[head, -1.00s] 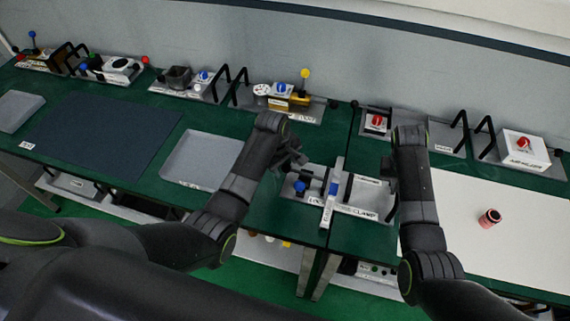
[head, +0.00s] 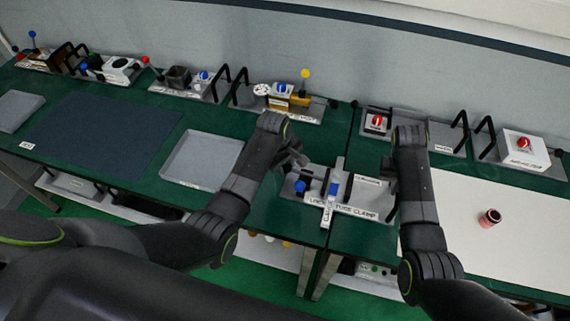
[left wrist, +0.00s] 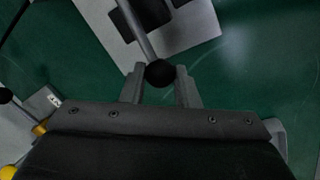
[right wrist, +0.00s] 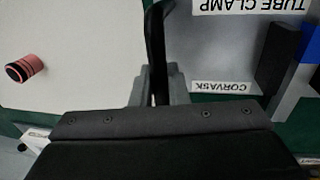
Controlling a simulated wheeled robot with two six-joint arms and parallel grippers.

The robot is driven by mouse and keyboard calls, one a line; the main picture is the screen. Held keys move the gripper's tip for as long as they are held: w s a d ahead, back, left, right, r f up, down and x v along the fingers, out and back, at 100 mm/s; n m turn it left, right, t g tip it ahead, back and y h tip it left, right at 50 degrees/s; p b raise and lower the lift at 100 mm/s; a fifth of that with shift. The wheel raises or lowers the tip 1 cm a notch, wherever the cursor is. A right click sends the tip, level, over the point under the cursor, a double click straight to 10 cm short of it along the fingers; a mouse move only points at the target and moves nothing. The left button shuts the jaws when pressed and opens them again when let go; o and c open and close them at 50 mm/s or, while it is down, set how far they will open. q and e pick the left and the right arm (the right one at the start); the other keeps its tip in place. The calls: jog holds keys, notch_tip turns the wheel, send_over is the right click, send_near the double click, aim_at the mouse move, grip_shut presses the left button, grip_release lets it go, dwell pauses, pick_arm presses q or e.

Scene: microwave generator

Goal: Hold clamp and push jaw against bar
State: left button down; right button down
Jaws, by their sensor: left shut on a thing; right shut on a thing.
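The tube clamp has a grey base (head: 352,210) labelled "TUBE CLAMP" and sits at the table's front edge in the head view. A pale bar (head: 326,216) crosses it, with a blue part (head: 334,189) and a blue knob (head: 300,186) nearby. My left gripper (head: 300,160) is shut on a black ball knob (left wrist: 160,73) at the end of a grey rod (left wrist: 136,27). My right gripper (head: 388,181) is shut on a black upright handle (right wrist: 155,40) at the clamp's right side. A black block (right wrist: 284,62) stands on the base; its contact with the bar cannot be told.
A grey tray (head: 203,158) lies left of the clamp. A white mat (head: 500,235) with a red-and-black cylinder (head: 489,218) lies to the right.

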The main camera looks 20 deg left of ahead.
pick_arm(q)
jog(key=shift+s+d, duration=0.1)
jog(key=shift+d, duration=1.6)
jog(key=c, duration=1.1)
grip_release()
jog(key=shift+a, duration=0.1)
notch_tip(320, 180, up, 12)
jog(key=s+a, duration=0.1)
jog(key=s, duration=0.1)
jog(key=shift+a+f, duration=0.15)
jog(key=shift+w, duration=0.15)
pick_arm(e)
jog(key=c, duration=1.3)
grip_release()
